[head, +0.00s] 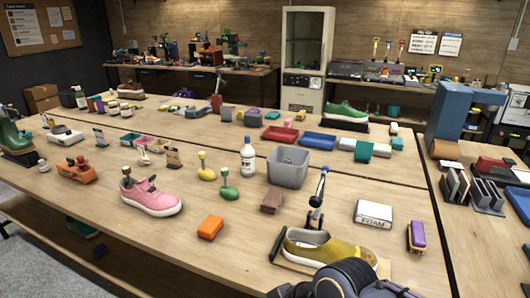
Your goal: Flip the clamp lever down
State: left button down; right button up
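A clamp lever (320,187) with a blue-tipped handle stands upright behind the yellow shoe. It rises from a dark post and base at the table's near right. The yellow shoe (345,254) rests on a light board beside the dark base bar (279,246). A dark, rounded part of my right arm (348,280) comes in at the bottom edge and covers the near side of the yellow shoe. It is below and apart from the lever. Its fingertips cannot be made out. My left gripper is out of view.
A white foam block (373,214) and a purple brush (416,236) lie right of the clamp. A brown block (272,201), an orange block (210,228) and a grey bin (288,167) lie left and behind. A pink shoe (150,197) stands farther left.

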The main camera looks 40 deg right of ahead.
aim_at(316, 201)
jog(key=i+z, duration=0.1)
jog(key=z, duration=0.35)
jog(key=i+j+z, duration=0.1)
jog(key=z, duration=0.3)
jog(key=i+j+z, duration=0.1)
jog(key=z, duration=0.35)
jog(key=j+z, duration=0.15)
jog(key=z, duration=0.25)
jog(key=i+j+z, duration=0.1)
jog(key=z, duration=0.35)
jog(key=j+z, duration=0.25)
jog(key=z, duration=0.15)
jog(key=i+j+z, duration=0.1)
jog(key=j+z, duration=0.4)
jog(key=z, duration=0.25)
jog(key=j+z, duration=0.25)
jog(key=z, duration=0.15)
